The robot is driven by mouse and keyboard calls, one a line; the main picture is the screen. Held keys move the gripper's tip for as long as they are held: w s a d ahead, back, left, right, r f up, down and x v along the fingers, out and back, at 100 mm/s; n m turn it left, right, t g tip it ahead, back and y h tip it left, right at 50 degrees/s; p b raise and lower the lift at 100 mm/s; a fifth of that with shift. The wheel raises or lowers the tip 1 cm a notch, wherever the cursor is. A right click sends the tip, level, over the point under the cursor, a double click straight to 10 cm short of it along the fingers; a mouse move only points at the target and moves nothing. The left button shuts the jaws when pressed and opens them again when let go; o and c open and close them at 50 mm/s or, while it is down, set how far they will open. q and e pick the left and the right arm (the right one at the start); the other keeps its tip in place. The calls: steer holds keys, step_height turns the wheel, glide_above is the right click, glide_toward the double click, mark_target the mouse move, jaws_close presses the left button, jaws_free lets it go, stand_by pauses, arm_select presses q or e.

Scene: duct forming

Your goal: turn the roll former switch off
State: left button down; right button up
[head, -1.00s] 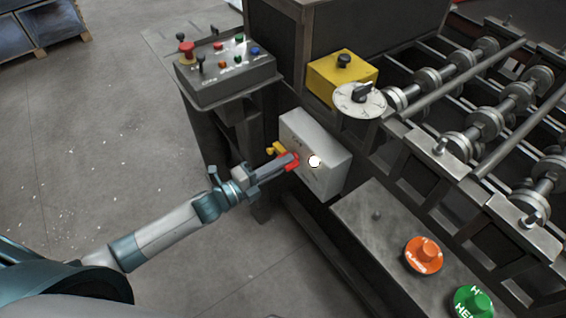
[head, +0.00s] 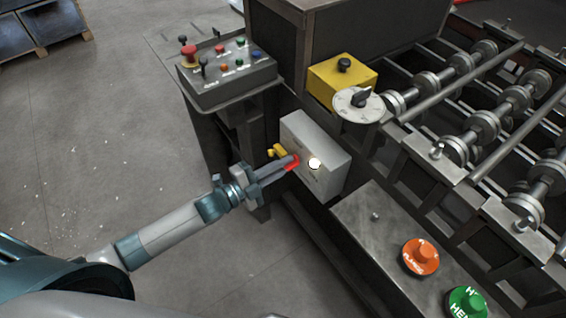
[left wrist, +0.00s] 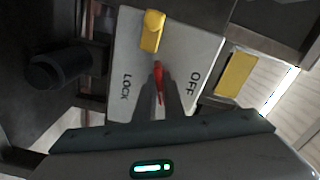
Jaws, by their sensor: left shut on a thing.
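The roll former switch is a light grey box (head: 324,150) on the machine's front left side, with a red handle (head: 295,161) and a yellow tab (head: 278,151). My left gripper (head: 289,163) is shut on the red handle. In the left wrist view the red handle (left wrist: 159,78) stands between my fingers, partly hidden by them. The words LOCK and OFF show on the box face (left wrist: 190,55) on either side, with the yellow tab (left wrist: 152,30) above. My right gripper is not in view.
A control panel (head: 228,88) with buttons and levers stands behind the switch. A yellow box (head: 330,75) with a dial (head: 357,104) is to the right. Orange (head: 421,257) and green (head: 469,303) buttons sit at the front right.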

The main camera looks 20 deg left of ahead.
arm_select(q)
steer(key=n, duration=0.2)
steer(key=n+p, duration=0.1)
steer(key=n, duration=0.2)
steer(key=shift+w+d+r+n+p, duration=0.1)
steer(key=shift+r+n+p, duration=0.15)
steer(key=shift+n+p, duration=0.05)
steer(key=n, duration=0.3)
steer(key=shift+n+p, duration=0.3)
steer(key=shift+p, duration=0.05)
steer(key=shift+n, duration=2)
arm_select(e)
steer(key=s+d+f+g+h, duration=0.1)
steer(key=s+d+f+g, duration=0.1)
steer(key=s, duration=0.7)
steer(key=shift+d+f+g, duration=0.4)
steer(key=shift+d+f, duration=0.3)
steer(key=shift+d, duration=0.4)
